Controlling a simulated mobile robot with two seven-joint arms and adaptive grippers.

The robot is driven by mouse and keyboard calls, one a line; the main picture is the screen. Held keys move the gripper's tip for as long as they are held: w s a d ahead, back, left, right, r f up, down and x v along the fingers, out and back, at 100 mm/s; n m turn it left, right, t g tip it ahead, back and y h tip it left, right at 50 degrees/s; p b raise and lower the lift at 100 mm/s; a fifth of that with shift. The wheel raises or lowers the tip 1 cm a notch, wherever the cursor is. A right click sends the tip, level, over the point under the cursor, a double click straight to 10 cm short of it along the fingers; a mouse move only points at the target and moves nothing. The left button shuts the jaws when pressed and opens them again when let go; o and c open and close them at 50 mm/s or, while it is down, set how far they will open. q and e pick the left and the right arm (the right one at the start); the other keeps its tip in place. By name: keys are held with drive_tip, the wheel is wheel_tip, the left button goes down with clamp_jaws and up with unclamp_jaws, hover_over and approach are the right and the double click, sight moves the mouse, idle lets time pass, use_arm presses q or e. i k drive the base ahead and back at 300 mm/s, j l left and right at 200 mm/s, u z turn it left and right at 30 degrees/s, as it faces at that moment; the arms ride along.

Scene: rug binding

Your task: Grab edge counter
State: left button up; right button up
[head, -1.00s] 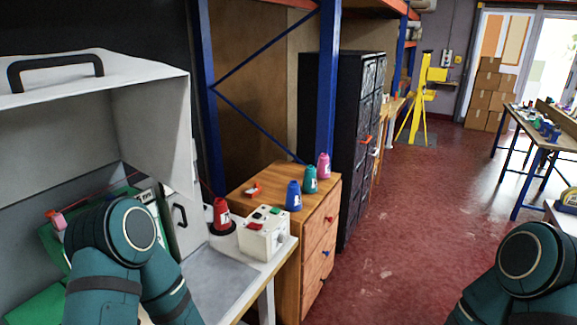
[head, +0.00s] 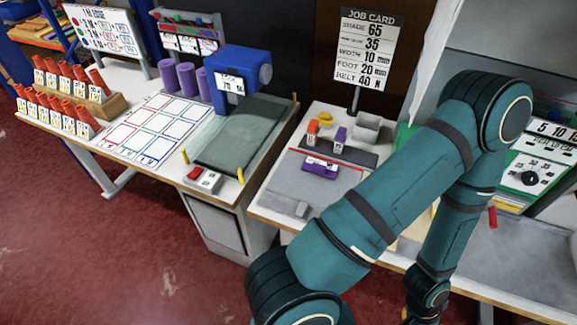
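No item in view is clearly labelled as the edge counter. A small purple device (head: 320,165) with a white label lies on the grey mat of the middle bench. No gripper fingers show, and my other arm is out of view.
A job card (head: 366,50) stands behind the middle bench. A blue machine (head: 240,78) stands at a dark green pad (head: 238,140). Racks of orange cones (head: 62,115) stand at left. A dial panel (head: 535,172) is at right. Red floor (head: 90,235) is clear at lower left.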

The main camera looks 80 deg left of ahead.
sight(315, 166)
drive_tip(key=u, duration=2.15)
